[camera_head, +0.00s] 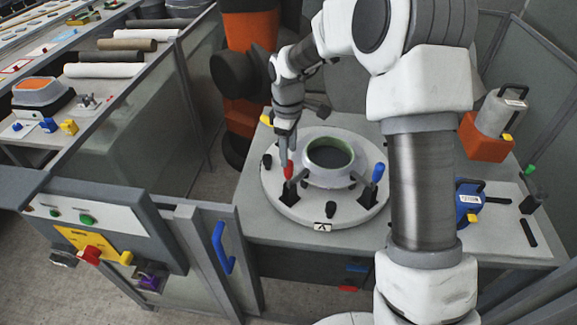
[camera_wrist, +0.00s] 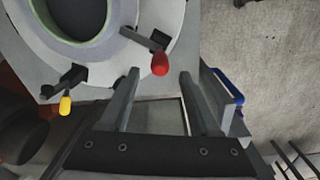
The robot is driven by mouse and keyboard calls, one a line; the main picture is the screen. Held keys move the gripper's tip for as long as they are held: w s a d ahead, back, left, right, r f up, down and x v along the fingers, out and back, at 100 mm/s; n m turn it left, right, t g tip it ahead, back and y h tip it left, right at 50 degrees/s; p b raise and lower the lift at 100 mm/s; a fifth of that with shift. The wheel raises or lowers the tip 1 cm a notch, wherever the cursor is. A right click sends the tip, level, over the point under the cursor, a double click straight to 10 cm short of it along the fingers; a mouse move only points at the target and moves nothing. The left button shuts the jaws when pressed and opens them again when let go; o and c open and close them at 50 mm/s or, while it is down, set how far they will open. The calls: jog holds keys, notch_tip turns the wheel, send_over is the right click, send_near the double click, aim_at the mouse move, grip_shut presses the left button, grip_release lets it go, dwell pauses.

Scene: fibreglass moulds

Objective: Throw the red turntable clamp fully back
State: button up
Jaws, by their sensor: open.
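The red turntable clamp (camera_head: 288,171) stands at the left front of the round grey turntable (camera_head: 313,216); its red handle looks roughly upright in the head view. In the wrist view the red handle (camera_wrist: 160,63) sits on a dark arm at the plate's edge. My gripper (camera_head: 285,152) is right over the red handle. In the wrist view the fingers of my gripper (camera_wrist: 159,73) are apart, with the red handle's end in line with the gap at their tips. I cannot tell whether a finger touches it. A ring-shaped mould (camera_head: 332,176) sits on the turntable.
A blue-handled clamp (camera_head: 378,172) stands at the turntable's right and a yellow-handled one (camera_wrist: 65,106) beside the red one. A control panel (camera_head: 100,225) and a gate with a blue handle (camera_head: 222,247) stand to the left. A grey-and-orange container (camera_head: 488,137) is at the right.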

aim_at(288, 167)
notch_tip(288, 167, down, 7)
jog(key=shift+w+r, duration=0.1)
jog(key=shift+r, duration=0.05)
grip_shut()
dwell(0.4)
dwell(1.1)
